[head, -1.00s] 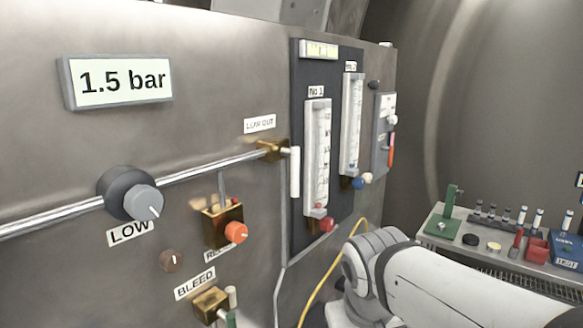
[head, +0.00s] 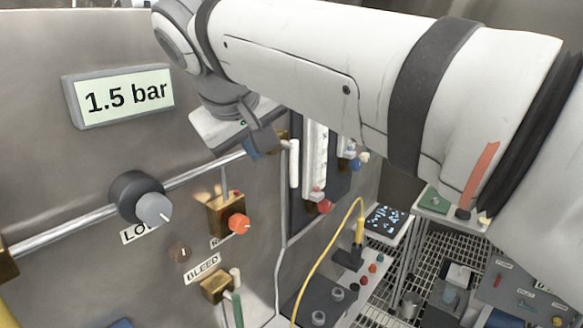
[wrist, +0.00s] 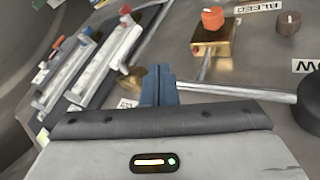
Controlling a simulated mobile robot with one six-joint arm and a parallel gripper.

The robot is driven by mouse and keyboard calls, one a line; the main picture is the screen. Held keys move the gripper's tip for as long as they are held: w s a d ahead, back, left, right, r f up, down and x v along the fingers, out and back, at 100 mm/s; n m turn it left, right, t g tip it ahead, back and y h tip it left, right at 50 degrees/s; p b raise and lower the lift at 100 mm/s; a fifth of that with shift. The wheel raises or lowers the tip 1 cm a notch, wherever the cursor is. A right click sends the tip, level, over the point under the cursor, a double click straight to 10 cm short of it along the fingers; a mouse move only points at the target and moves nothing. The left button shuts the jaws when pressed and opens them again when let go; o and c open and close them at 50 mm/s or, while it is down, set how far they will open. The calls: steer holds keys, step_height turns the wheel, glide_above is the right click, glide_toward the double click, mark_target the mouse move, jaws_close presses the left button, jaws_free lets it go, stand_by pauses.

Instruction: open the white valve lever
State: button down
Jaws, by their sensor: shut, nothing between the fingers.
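The white valve lever (head: 293,163) hangs straight down from its brass valve (head: 282,142) on the steel panel's pipe. My arm and gripper partly hide the valve in the head view. My gripper (head: 251,148) is just left of the valve, near the pipe, with its blue fingers shut and empty. In the wrist view, which is turned over, the shut fingers (wrist: 160,84) point at the panel. The brass valve (wrist: 130,82) is left of them, and the white lever (wrist: 130,45) runs upward from it. The fingers look apart from the lever; contact with the pipe or valve is unclear.
A pressure display (head: 124,97) reads 1.5 bar. A grey knob (head: 153,209) and orange knob (head: 239,223) are lower left. A yellow cable (head: 325,245) rises at the right.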

steer(key=w+d+f+p, duration=0.2)
steer(key=w+d+f, duration=0.2)
steer(key=w+f, duration=0.4)
steer(key=shift+w+p, duration=0.25)
steer(key=shift+p, duration=0.15)
steer(key=shift+d, duration=0.1)
